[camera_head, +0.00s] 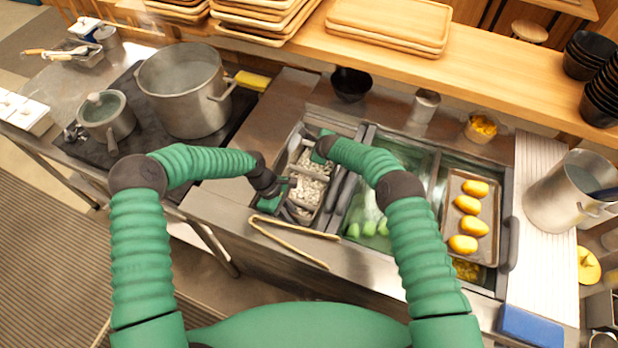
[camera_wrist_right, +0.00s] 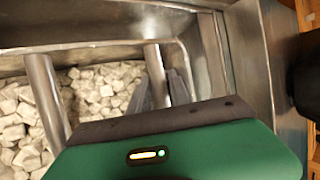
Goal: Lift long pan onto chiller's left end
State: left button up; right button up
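A long metal pan of white cubes (camera_head: 309,190) sits at the left end of the chiller (camera_head: 352,128). Narrow bars cross above the cubes. The cubes also show in the right wrist view (camera_wrist_right: 95,88). My left gripper (camera_head: 284,186) is at the pan's left side, near its front half; its fingertips are too small to read. My right gripper (camera_head: 318,156) is over the pan's far end, partly hidden by its own arm. In the right wrist view its grey fingers (camera_wrist_right: 166,88) reach down close together beside a metal bar (camera_wrist_right: 157,75); whether they grip anything is unclear.
Wooden tongs (camera_head: 292,243) lie along the front edge. A tray of yellow items (camera_head: 448,232) rests on the chiller's right part. A big pot (camera_head: 184,92) and a lidded pot (camera_head: 106,117) stand on the left stove. A black bowl (camera_head: 351,84) stands behind the pan.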

pick_arm(q)
jog(key=shift+c, duration=0.2)
jog(key=shift+a, duration=0.1)
jog(key=shift+c, duration=1.2)
pick_arm(e)
jog(key=shift+a, duration=0.1)
jog(key=shift+c, duration=1.3)
pick_arm(q)
grip_shut()
pick_arm(e)
grip_shut()
